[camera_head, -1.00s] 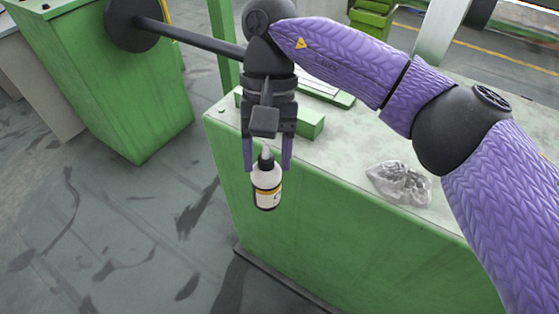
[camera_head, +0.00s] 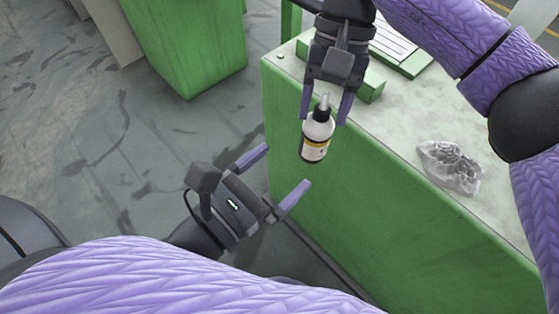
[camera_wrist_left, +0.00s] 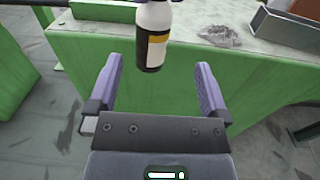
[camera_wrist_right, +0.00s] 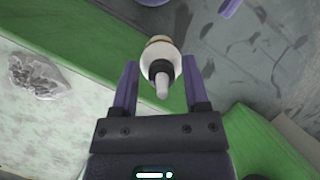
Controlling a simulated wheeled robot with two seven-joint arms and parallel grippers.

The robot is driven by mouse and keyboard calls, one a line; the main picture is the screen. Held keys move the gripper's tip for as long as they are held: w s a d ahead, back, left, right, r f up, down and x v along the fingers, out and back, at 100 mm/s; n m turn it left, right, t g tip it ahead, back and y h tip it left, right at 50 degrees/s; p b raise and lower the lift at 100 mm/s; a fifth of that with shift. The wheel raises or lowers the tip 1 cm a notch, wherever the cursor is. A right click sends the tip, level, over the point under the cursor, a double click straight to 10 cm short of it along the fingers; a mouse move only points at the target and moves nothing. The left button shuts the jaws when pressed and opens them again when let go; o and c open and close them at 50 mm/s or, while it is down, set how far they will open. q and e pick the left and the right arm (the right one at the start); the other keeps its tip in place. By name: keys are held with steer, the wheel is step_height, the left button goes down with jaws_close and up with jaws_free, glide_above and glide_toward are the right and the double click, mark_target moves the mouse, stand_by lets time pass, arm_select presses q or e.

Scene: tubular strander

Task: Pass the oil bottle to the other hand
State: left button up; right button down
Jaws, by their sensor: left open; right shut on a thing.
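The oil bottle (camera_head: 317,138) is white with a dark nozzle cap and a yellow-and-black label. My right gripper (camera_head: 325,108) is shut on its upper part and holds it, slightly tilted, in front of the green cabinet's edge. The right wrist view shows the bottle (camera_wrist_right: 162,62) between the fingers, nozzle toward the camera. My left gripper (camera_head: 281,174) is open and empty, below and to the left of the bottle. In the left wrist view the bottle (camera_wrist_left: 153,38) stands ahead of the open fingers (camera_wrist_left: 160,80), apart from them.
The green cabinet (camera_head: 400,215) has a pale worktop with a crumpled clear plastic bag (camera_head: 449,167) on it. Another green cabinet (camera_head: 190,45) stands at the back left. Open grey floor (camera_head: 90,150) lies to the left. A grey metal tray (camera_wrist_left: 288,28) shows in the left wrist view.

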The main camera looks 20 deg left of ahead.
mark_target(333, 124)
arm_select(q)
steer(key=x, duration=1.2)
steer(key=shift+r, duration=0.15)
steer(key=shift+s, duration=0.1)
steer(key=c, duration=1.3)
steer(key=o, duration=1.3)
